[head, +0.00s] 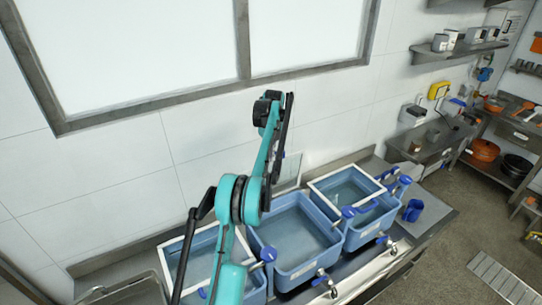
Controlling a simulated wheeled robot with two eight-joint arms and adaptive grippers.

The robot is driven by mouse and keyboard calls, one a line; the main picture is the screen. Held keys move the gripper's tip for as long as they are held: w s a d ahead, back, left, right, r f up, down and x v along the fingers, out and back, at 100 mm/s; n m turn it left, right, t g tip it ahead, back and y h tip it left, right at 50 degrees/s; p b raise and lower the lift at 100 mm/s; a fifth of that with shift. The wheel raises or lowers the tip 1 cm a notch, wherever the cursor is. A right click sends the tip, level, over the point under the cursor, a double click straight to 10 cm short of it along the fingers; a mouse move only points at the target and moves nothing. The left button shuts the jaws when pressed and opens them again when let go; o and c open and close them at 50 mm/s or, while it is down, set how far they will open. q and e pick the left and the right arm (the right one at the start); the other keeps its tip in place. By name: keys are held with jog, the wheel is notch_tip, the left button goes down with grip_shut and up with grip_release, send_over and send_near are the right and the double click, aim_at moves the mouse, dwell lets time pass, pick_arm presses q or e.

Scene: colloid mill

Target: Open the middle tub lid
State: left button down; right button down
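The middle tub (281,262) is a blue basin on the steel bench, between the left tub (258,296) and the right tub (362,236). Its top looks uncovered, with the grey-blue inside showing. A pale framed pane (291,170) stands upright behind it, partly behind my arm; it looks like the middle lid, raised. The left and right tubs carry white-framed clear lids lying across their tops. My teal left arm rises in front of the left and middle tubs. Its dark far end (268,108) is high against the wall; the fingers cannot be made out. My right gripper is out of view.
Blue-handled fittings and taps (322,280) line the tubs' front. A blue scoop (412,210) sits right of the right tub. A white wall and framed window (150,60) stand behind. Shelves with pans (485,150) are at far right; floor there is open.

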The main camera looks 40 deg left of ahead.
pick_arm(q)
jog(key=shift+a, duration=0.1)
jog(key=shift+r, duration=0.1)
dwell(0.3)
notch_tip(320, 180, up, 7)
jog(key=shift+s+d+r, duration=0.15)
jog(key=shift+d, duration=0.25)
